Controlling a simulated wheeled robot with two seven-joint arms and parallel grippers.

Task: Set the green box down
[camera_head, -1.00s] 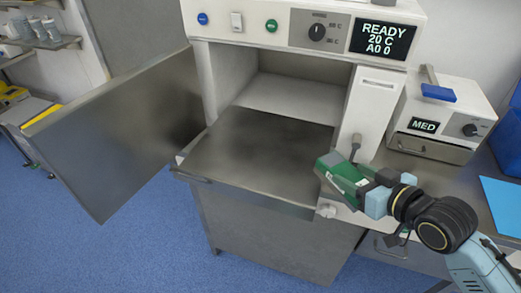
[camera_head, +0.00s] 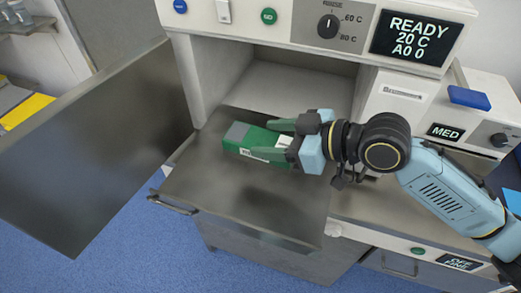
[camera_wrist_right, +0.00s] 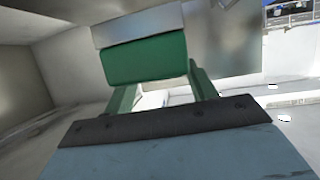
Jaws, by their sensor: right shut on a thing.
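The green box (camera_head: 258,143) has a grey end and a white label. It is over the pulled-out metal shelf (camera_head: 215,190) in front of the open chamber. My right gripper (camera_head: 284,146) is shut on the box's right end; the box also shows between the fingers in the right wrist view (camera_wrist_right: 146,58). I cannot tell whether the box touches the shelf. My left gripper is not in view.
The open chamber (camera_head: 290,95) lies behind the shelf. An open metal door (camera_head: 95,150) stands at the left. A MED unit (camera_head: 480,118) with a blue-topped lever is at the right. The front of the shelf is clear.

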